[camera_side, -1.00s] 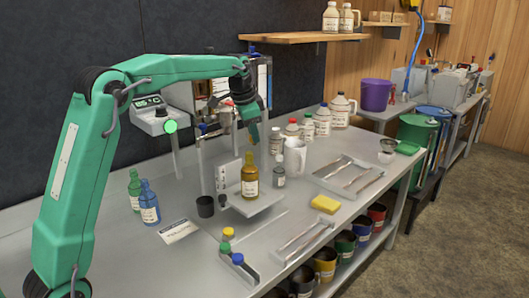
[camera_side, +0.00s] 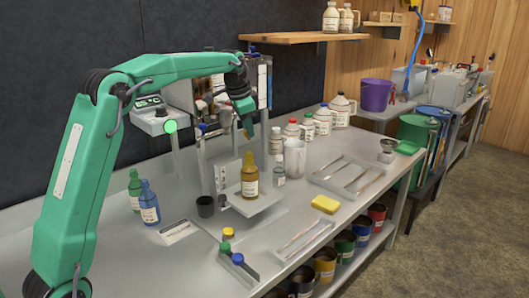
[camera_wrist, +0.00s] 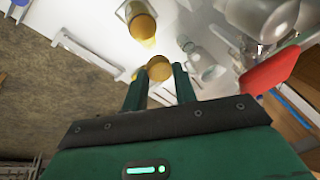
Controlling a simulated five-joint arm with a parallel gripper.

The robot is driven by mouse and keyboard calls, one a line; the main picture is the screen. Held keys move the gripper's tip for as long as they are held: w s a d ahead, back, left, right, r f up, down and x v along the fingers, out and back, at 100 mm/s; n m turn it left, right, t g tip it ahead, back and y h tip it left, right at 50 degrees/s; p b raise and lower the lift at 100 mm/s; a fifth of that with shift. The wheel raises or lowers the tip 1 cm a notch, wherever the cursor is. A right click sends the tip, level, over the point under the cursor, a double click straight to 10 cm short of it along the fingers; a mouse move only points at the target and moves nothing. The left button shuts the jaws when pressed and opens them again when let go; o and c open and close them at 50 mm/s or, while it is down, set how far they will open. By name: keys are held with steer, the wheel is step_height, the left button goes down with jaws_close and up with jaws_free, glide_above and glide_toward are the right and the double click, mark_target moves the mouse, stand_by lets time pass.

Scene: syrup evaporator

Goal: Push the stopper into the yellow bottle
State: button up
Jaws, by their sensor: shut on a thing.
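The yellow bottle (camera_side: 250,178) has a white label and stands upright on a small grey platform; it also shows in the wrist view (camera_wrist: 140,24). My gripper (camera_side: 247,132) is above the bottle, with a gap below it in the side view. In the wrist view my gripper (camera_wrist: 160,82) is shut on an amber, round-ended stopper (camera_wrist: 159,68) at its fingertips. The stopper and the bottle are apart. The held stopper's lower end is hard to make out in the side view.
A blue bottle (camera_side: 149,203) and a green bottle (camera_side: 135,190) stand at the left. A clear bottle (camera_side: 279,172) and a white jug (camera_side: 295,157) stand close on the right. A yellow sponge (camera_side: 325,204) lies in front.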

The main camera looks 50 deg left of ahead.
mark_target(248, 154)
steer(key=shift+f, duration=1.9)
steer(key=shift+s+f, duration=0.1)
steer(key=shift+f, duration=1)
stand_by(2.7)
steer(key=o, duration=1.2)
steer(key=shift+r, duration=0.1)
steer(key=shift+o, duration=0.2)
steer(key=shift+r, duration=0.2)
steer(key=shift+r, duration=1.8)
